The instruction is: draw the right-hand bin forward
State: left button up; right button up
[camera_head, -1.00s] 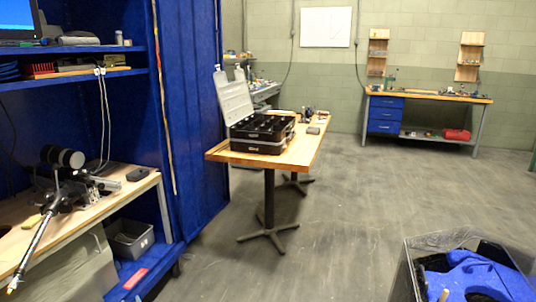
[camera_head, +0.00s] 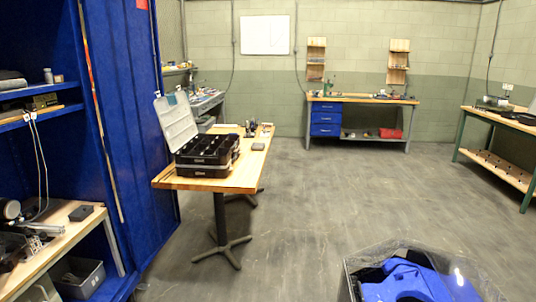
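A bin with clear or grey walls (camera_head: 349,284) stands on the floor at the bottom right, cut off by the lower edge of the picture. Blue material (camera_head: 415,283) fills much of it. A smaller grey bin (camera_head: 88,286) sits on the low blue shelf at the bottom left, partly cut off. The frames do not settle which bin the task means. Neither of my grippers is in view.
A wooden-topped pedestal table (camera_head: 240,178) carries an open black case (camera_head: 205,155). A blue cabinet (camera_head: 125,110) stands at left. A workbench with blue drawers (camera_head: 326,118) is at the back, a green-legged table (camera_head: 500,172) at right. The middle floor is clear.

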aim_at(93, 269)
jog(key=u, duration=1.85)
